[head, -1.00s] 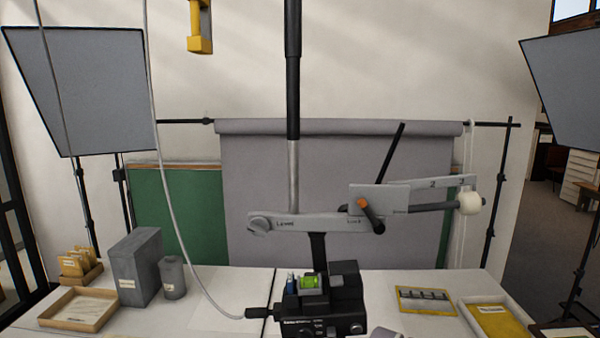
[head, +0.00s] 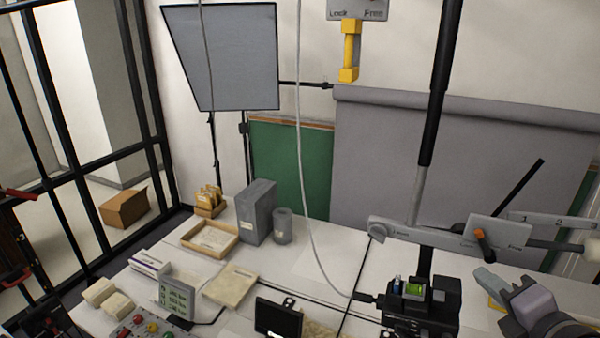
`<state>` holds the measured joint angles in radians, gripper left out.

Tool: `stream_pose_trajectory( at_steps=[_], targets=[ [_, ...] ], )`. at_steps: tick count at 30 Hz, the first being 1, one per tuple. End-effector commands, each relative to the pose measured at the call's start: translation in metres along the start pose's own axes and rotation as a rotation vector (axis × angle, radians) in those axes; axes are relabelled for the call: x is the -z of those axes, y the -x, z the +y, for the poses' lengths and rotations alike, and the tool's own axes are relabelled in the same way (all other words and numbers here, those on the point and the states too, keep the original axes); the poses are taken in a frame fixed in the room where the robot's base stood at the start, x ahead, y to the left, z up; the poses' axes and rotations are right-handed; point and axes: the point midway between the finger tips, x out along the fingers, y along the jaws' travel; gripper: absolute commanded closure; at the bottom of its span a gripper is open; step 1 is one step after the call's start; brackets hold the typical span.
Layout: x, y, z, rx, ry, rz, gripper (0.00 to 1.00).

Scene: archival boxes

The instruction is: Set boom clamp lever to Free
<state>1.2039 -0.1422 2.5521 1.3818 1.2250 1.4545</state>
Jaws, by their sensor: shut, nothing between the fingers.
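A grey plate (head: 358,9) at the top edge of the head view reads "Lock" at left and "Free" at right. A yellow lever handle (head: 349,52) hangs nearly straight down from it, a little nearer "Lock"; the plate's top is cut off. The grey boom (head: 440,236) at right carries a second plate (head: 497,231) with small unclear lettering, an orange-ended handle (head: 482,242) and a black rod (head: 520,190). My gripper (head: 490,280), at lower right, is shut and empty. It is below the boom and well away from the yellow handle.
A black column (head: 440,85) rises beside the yellow handle, and a pale cable (head: 300,140) hangs to its left. A black device with a green level (head: 415,290) stands under the boom. The table holds a grey box (head: 257,212), a tray (head: 232,250) and a monitor (head: 278,320).

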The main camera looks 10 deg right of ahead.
Motion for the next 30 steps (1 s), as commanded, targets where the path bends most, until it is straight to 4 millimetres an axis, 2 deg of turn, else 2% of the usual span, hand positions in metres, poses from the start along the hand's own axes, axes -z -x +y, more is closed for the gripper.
stream_pose_trajectory(
  at_steps=[5, 15, 18, 21, 30],
  targets=[
    [-0.001, -0.022, 0.005, 0.0, -0.005, 0.009, 1.0],
    [0.002, -0.099, 0.0, 0.0, 0.002, 0.007, 1.0],
    [-0.018, -0.093, 0.003, 0.002, 0.003, -0.002, 1.0],
    [-0.029, -0.088, 0.002, 0.002, 0.003, 0.0, 1.0],
    [-0.037, -0.085, 0.0, 0.001, 0.003, 0.001, 1.0]
  ],
)
